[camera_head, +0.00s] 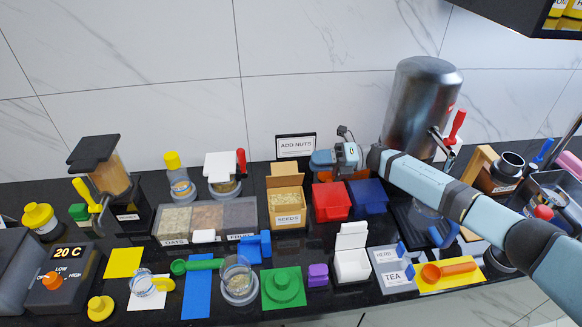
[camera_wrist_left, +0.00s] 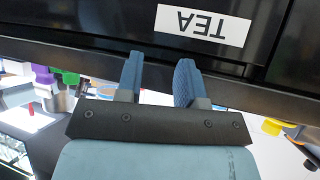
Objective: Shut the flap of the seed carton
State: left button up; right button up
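The seed carton (camera_head: 286,213) is a brown box with a SEEDS label, standing in the middle of the counter. Pale seeds show in its open top, and its flap (camera_head: 284,169) stands up at the back. My right gripper (camera_head: 322,160) is to the right of the flap, above and behind the red bin, seemingly apart from the carton. Its fingertips overlap in this view, so their gap is unclear. My left gripper (camera_wrist_left: 158,75) shows only in the left wrist view, with its blue fingers apart and nothing between them, by a dark front labelled TEA (camera_wrist_left: 203,25).
A red bin (camera_head: 331,202) and a blue bin (camera_head: 368,197) stand right of the carton. The OATS and FRUIT tray (camera_head: 207,238) is to its left. The ADD NUTS sign (camera_head: 296,146) is behind. A steel urn (camera_head: 420,105) stands behind my right arm.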

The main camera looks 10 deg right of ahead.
aim_at(291, 164)
jog(key=a+p, duration=0.2)
jog(key=a, duration=0.5)
jog(key=shift+s+a, duration=0.1)
jog(key=shift+a, duration=0.1)
jog(key=shift+c, duration=0.6)
grip_shut()
